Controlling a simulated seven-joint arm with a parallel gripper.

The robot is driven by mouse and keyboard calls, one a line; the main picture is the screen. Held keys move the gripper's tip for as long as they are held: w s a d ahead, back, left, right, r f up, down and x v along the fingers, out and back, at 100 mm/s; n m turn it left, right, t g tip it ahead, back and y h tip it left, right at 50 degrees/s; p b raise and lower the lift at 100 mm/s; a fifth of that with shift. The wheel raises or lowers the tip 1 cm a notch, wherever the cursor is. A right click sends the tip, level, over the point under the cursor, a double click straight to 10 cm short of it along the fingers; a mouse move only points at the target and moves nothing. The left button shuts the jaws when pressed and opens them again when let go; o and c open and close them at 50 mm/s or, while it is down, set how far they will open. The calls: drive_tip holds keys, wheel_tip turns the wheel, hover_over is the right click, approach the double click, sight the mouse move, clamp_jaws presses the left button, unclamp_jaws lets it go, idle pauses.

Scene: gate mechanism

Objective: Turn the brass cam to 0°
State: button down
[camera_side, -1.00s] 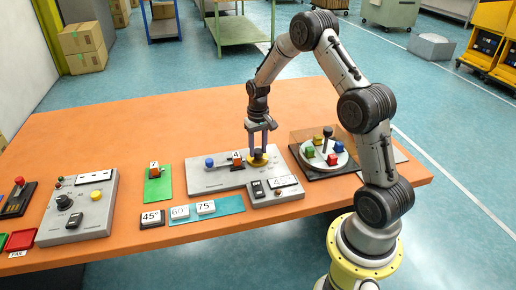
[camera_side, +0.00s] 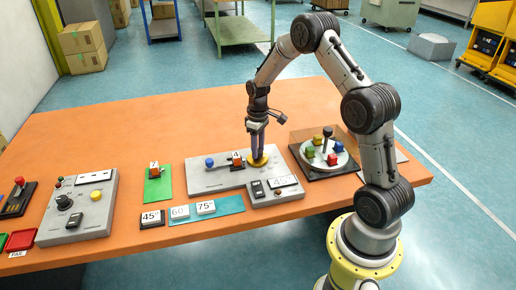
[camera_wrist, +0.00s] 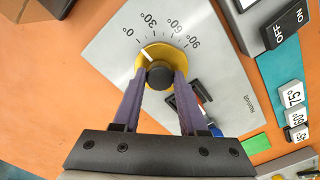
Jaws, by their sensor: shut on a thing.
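The brass cam (camera_side: 259,162) is a yellow disc on a grey plate (camera_side: 210,180). In the wrist view the cam (camera_wrist: 151,54) has a black round knob (camera_wrist: 160,75) and a white line pointing up-left, close to the 0° mark (camera_wrist: 128,38); I cannot tell whether it is exactly on it. The scale also shows 30°, 60° and 90°. My gripper (camera_side: 258,155) points down over the cam; in the wrist view its purple fingers (camera_wrist: 160,77) are shut on the knob, one on each side.
A blue-topped knob (camera_side: 209,162) and an orange block (camera_side: 237,160) sit left of the cam. A switch box (camera_side: 275,192) with a card seeming to read 45° stands in front. A turntable (camera_side: 324,155) with coloured blocks is at right. Open orange table lies behind.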

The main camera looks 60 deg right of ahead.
idle(0.4)
drive_tip(key=shift+c, duration=2.2)
unclamp_jaws()
drive_tip(key=shift+r, duration=0.1)
wheel_tip(320, 180, up, 14)
